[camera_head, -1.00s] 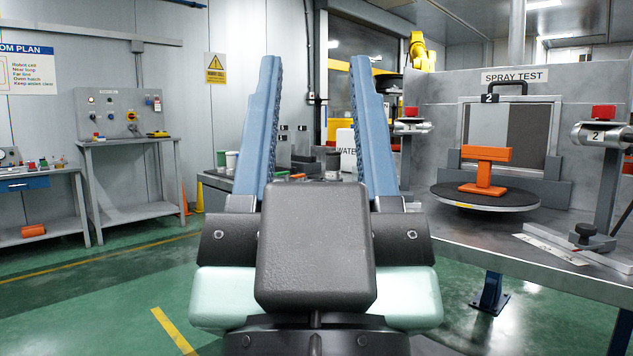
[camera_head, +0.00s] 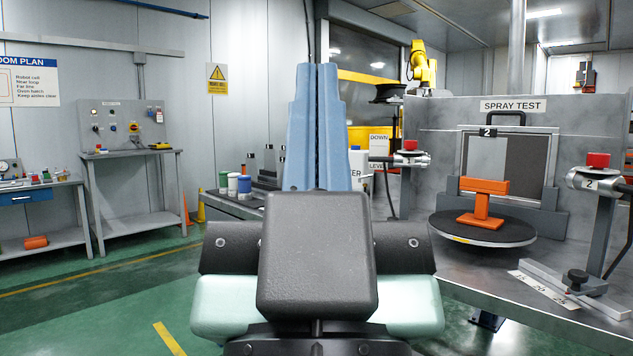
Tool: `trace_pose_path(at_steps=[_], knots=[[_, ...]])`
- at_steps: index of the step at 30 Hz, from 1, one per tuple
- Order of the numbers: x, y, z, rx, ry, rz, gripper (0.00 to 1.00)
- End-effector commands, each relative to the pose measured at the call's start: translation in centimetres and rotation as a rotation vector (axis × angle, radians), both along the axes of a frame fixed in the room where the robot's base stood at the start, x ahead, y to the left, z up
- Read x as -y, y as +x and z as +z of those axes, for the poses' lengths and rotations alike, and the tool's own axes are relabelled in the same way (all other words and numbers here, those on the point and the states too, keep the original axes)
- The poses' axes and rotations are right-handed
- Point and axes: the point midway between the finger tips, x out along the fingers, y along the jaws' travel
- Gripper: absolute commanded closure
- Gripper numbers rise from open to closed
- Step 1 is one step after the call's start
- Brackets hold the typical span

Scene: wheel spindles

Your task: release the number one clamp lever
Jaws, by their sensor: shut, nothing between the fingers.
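My gripper (camera_head: 318,72) is shut and empty, its two blue fingers side by side and pointing up in the middle of the view. I cannot make out a clamp lever marked number one. A white sign (camera_head: 380,152), partly hidden by a post, shows "DOWN" and part of "LEVER" just right of my gripper. The fingers hide part of the place behind them.
The spray test bench (camera_head: 440,278) on the right bears a round black turntable (camera_head: 445,229) with an orange T-shaped part (camera_head: 483,203). A grey sprayer-like fitting (camera_head: 590,180) is marked 2. Green floor (camera_head: 110,290) is open at left.

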Motion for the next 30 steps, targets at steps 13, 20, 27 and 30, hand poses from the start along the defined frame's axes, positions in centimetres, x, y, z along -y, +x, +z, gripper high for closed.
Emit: trace_pose_path(at_steps=[13, 20, 27, 30], knots=[[0.0, 0.0, 17.0, 0.001, 0.0, 0.001, 1.0], [0.0, 0.0, 24.6, 0.001, 0.0, 0.001, 1.0], [-0.1, 0.0, 32.5, 0.001, -0.001, 0.002, 1.0], [-0.1, 0.0, 34.8, 0.001, -0.001, 0.002, 1.0]])
